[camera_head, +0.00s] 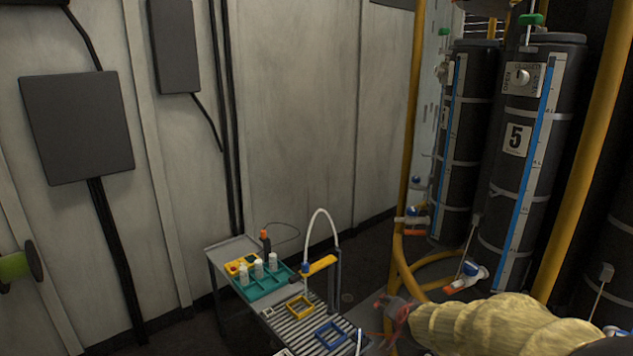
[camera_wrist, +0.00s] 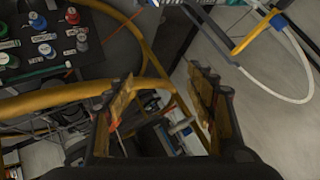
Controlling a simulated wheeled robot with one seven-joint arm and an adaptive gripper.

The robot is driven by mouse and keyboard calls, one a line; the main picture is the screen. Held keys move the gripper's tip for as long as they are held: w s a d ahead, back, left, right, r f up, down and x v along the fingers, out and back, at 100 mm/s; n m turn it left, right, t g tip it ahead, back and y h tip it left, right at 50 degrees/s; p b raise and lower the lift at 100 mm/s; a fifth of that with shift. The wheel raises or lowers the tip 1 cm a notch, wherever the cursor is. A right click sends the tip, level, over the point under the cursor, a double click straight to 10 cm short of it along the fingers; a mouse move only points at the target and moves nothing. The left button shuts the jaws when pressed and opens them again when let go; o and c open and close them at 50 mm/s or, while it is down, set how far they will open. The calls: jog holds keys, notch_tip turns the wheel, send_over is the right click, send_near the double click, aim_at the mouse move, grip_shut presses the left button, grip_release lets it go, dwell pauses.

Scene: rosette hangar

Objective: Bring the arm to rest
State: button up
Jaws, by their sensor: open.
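My arm (camera_head: 500,325), in a pale yellow padded cover, reaches in from the lower right in the head view. My gripper (camera_head: 394,310) is at its left end, just right of the small table. In the wrist view my gripper (camera_wrist: 165,97) is open, with its two yellow-faced fingers apart. Nothing is visible between the fingertips except the background of pipes and floor behind them. No held object shows.
A small table (camera_head: 228,252) with a teal tray (camera_head: 262,290), white bottles and a slatted top stands left of my gripper. A white hose (camera_head: 330,222) arches over it. Yellow pipes (camera_head: 412,130) and dark cylinders (camera_head: 512,185) stand right. A knob panel (camera_wrist: 50,45) shows in the wrist view.

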jog(key=s+a+r+n+y, duration=0.1)
jog(key=s+a+r+n, duration=0.15)
jog(key=s+r, duration=0.5)
jog(key=s+r+n+g+p, duration=0.1)
jog(key=s+r+n+g, duration=0.1)
jog(key=s, duration=1.2)
jog(key=s+r+n+g+p, duration=0.1)
jog(key=s+r+n+g, duration=0.1)
jog(key=s, duration=1.3)
jog(key=shift+s+d+r+n+p, duration=0.2)
jog(key=shift+d+r+n+p, duration=0.15)
jog(key=shift+r+n, duration=0.5)
